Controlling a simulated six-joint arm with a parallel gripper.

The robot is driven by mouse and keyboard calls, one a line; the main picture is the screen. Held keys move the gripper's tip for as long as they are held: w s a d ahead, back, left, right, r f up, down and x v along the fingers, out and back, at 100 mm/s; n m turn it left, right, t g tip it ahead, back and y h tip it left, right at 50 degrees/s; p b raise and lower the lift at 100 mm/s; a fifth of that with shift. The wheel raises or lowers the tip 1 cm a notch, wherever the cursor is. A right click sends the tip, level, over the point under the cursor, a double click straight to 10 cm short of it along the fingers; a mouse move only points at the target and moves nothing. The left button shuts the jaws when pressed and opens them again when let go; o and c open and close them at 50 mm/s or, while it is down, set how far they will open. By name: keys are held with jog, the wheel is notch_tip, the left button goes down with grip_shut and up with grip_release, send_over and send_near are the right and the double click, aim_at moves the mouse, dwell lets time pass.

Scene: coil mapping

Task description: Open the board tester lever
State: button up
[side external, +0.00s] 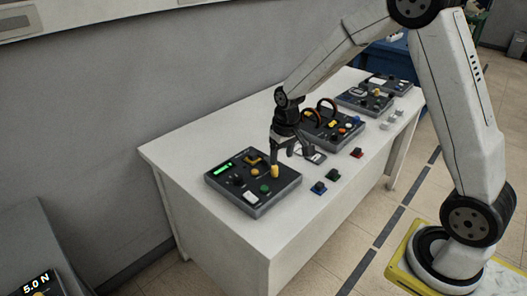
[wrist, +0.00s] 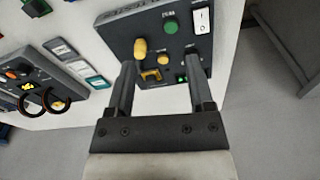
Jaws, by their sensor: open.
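The board tester (side external: 225,190) is a dark box with a lit green display at the near left end of the white table. It also shows in the wrist view (wrist: 118,32). A yellow lever handle (side external: 275,171) stands at its right side and appears as a rounded yellow grip in the wrist view (wrist: 140,48). My gripper (side external: 283,152) is open just above and beside this handle. In the wrist view my gripper (wrist: 160,65) has its fingers apart over the box, with the handle near the left fingertip. I cannot tell whether they touch.
The tester also carries a green button (wrist: 171,27), a white rocker switch (wrist: 201,20) and a yellow bracket (wrist: 151,75). Small blue (side external: 319,187) and red (side external: 356,153) blocks lie on the white table (side external: 290,215). Another panel with looped cables (side external: 330,130) stands behind my gripper.

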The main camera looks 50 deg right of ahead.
jog(key=m+g, duration=0.1)
send_over(275, 167)
notch_tip(275, 167, down, 5)
jog(key=shift+w+r, duration=0.1)
jog(key=shift+f, duration=0.2)
jog(key=shift+f, duration=3.75)
grip_shut()
